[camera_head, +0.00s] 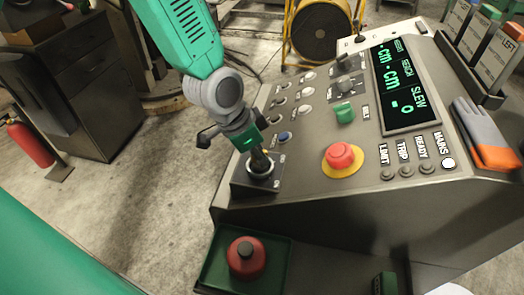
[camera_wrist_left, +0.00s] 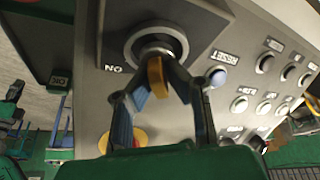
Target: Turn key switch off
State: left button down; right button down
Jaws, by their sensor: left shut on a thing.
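The key switch (camera_head: 260,170) is a round collar on a dark block at the console's front left corner. In the left wrist view its silver collar (camera_wrist_left: 158,38) has an upside-down ON label at its left. The yellow key (camera_wrist_left: 156,76) stands out of the collar, its flat bow roughly upright in that picture. My left gripper (camera_head: 261,158) is over the switch. In the left wrist view its fingers (camera_wrist_left: 158,88) are closed in on both sides of the key. In the head view the gripper hides the key. My right gripper is not in view.
The console (camera_head: 300,190) carries a red emergency button (camera_head: 342,157), a green knob (camera_head: 344,112), several small buttons and a lit display (camera_head: 405,88). The MAINS lamp (camera_head: 448,163) is white. Gloves (camera_head: 484,135) lie at the right. A green tray (camera_head: 207,270) holds a red round object (camera_head: 246,262).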

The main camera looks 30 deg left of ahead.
pick_arm(q)
jog(key=shift+w+r+n, duration=0.1)
jog(key=shift+w+n, duration=0.1)
jog(key=shift+n, duration=0.5)
jog(key=c, duration=1.6)
grip_release()
jog(key=shift+s+a, duration=0.1)
jog(key=shift+r, duration=0.15)
jog(key=v, duration=1.1)
jog(key=shift+s+r, duration=0.15)
jog(key=shift+s, duration=0.1)
